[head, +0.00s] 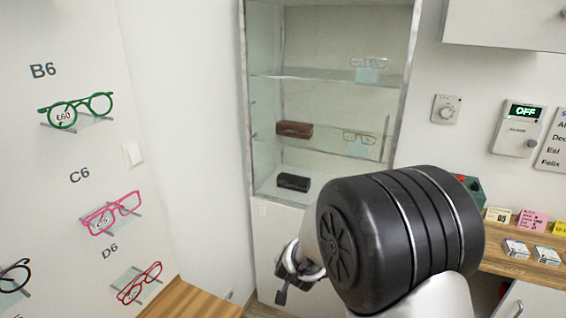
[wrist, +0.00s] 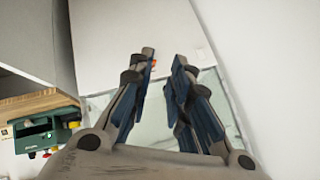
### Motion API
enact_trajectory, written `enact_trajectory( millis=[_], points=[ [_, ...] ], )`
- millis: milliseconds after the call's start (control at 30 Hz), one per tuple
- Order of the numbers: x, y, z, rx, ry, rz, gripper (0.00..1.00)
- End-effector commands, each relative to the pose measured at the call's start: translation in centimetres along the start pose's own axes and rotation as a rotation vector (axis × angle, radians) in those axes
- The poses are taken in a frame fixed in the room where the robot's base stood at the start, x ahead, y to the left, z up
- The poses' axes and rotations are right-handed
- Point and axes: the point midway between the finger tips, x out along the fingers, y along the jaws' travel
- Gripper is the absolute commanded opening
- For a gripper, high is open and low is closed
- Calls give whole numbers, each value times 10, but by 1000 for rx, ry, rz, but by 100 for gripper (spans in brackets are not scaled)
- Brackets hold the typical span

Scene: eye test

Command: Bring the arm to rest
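My gripper (head: 283,290) shows at the lower middle of the head view, mostly hidden behind my own large dark arm joint. In the wrist view my gripper (wrist: 164,62) has its two fingers apart with a gap between the tips. Nothing is held between them. The gripper is in the air in front of the glass cabinet (head: 248,110) and touches nothing that I can see.
The cabinet holds a brown case (head: 294,129), a black case (head: 293,182) and clear glasses (head: 368,62). Glasses on the left wall include a green pair (head: 97,98). At right are a wooden counter (head: 497,263) with cards and a green device (wrist: 45,136).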

Motion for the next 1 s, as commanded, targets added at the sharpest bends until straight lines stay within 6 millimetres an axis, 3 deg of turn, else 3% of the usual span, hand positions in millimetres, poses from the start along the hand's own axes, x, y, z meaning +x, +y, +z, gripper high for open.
enact_trajectory(
  millis=[33, 133, 267, 467, 600, 800, 1000],
  points=[
    [-28, -7, -11, -25, -22, -29, 18],
    [-79, -10, -19, -96, -83, -66, 18],
    [-146, 0, -21, -202, -150, -90, 18],
    [-243, 43, -7, -372, -233, -68, 18],
    [-301, 89, 12, -484, -279, -9, 18],
    [-354, 147, 39, -583, -326, 91, 18],
    [-372, 171, 50, -615, -347, 140, 18]
  ],
)
